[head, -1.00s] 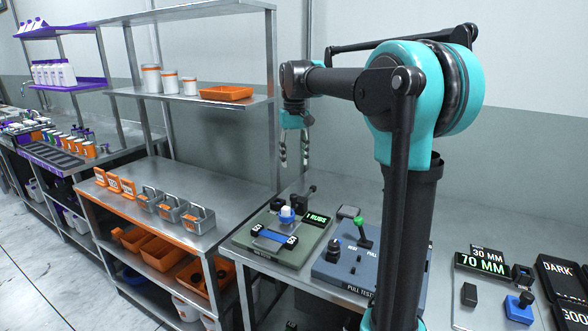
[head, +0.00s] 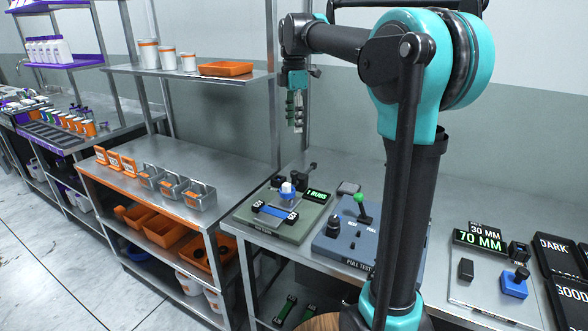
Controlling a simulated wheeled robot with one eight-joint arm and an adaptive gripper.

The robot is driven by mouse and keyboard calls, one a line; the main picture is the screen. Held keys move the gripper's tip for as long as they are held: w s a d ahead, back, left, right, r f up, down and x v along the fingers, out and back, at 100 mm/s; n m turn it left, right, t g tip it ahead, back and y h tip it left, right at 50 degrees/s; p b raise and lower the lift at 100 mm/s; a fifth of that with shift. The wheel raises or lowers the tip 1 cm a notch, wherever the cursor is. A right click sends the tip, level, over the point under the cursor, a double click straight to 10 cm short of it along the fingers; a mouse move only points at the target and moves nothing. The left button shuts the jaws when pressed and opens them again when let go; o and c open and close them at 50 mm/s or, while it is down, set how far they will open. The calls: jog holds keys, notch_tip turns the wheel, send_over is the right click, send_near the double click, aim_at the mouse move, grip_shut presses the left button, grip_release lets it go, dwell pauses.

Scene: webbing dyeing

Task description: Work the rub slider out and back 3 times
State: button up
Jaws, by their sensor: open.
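The rub tester (head: 256,228) is a grey-green box on the bench in the middle of the head view. The rub slider on it appears to be the blue piece with a white top (head: 286,190). A blue bar with dark and white ends (head: 275,212) lies in front of it. The tester's display (head: 317,195) appears to read "1 RUBS" in green. My gripper (head: 295,124) hangs fingers down, above and apart from the tester in the picture. It is open and empty, its fingers seen nearly edge-on and overlapping.
The blue-grey pull tester (head: 330,246) with a green-knobbed lever (head: 362,206) stands right of the rub tester. A lower bench (head: 135,170) at left carries metal and orange holders. A shelf (head: 205,76) above it holds white tubs and an orange tray (head: 226,69).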

aim_at(294, 171)
notch_tip(294, 171, down, 16)
jog(key=n, duration=0.4)
jog(key=shift+s+f+n, duration=0.1)
jog(key=shift+f+n, duration=0.05)
jog(key=shift+n, duration=0.25)
jog(key=shift+c, duration=0.2)
grip_shut()
dwell(0.3)
